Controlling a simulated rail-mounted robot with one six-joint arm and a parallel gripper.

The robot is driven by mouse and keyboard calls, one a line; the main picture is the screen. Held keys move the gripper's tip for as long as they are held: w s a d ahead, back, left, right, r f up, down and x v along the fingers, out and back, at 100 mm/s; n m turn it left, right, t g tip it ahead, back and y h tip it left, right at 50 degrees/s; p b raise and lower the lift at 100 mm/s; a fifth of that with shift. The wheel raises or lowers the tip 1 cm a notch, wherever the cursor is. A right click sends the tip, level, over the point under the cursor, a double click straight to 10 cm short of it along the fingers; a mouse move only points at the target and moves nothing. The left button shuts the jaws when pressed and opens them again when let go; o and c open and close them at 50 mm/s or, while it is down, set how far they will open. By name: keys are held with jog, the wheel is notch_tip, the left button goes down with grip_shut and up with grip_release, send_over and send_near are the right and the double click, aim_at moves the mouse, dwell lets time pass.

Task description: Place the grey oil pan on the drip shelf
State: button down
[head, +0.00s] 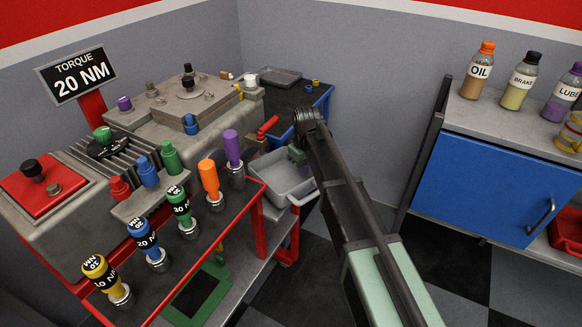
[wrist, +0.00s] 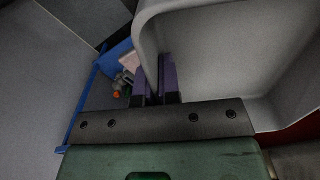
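The grey oil pan (head: 284,181) is an open, pale grey tray just right of the workbench in the head view, tilted as seen. My gripper (head: 293,161) is at its far upper rim; the fingertips are hard to see there. In the wrist view the pan (wrist: 220,60) fills the upper right, and my gripper's purple fingers (wrist: 157,78) stand close together with the pan's wall between them. The grey lower shelf (head: 243,266) in the red frame, which I take for the drip shelf, is left of and below the pan. What lies under the pan is hidden.
Torque tools (head: 181,212) stand in the red-edged rack at the left. A blue-edged cart (head: 325,100) is behind my gripper. A green-framed mat (head: 219,270) lies on the lower shelf. The blue cabinet (head: 500,185) with bottles is at right. Checkered floor between is clear.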

aim_at(293, 170)
jog(key=a, duration=0.1)
jog(key=w+a, duration=0.2)
jog(key=a, duration=0.1)
jog(key=shift+w+a+f, duration=0.1)
jog(key=shift+f, duration=0.05)
jog(key=shift+s+f+b, duration=0.2)
jog(key=shift+f+b, duration=0.65)
jog(key=shift+b, duration=0.15)
jog(key=shift+d+r, duration=0.2)
jog(key=shift+r, duration=0.05)
jog(key=shift+f, duration=0.25)
jog(key=c, duration=1.3)
grip_release()
jog(key=shift+r, duration=0.1)
notch_tip(293, 170, up, 12)
jog(key=p, duration=1.2)
jog(key=shift+r, duration=0.15)
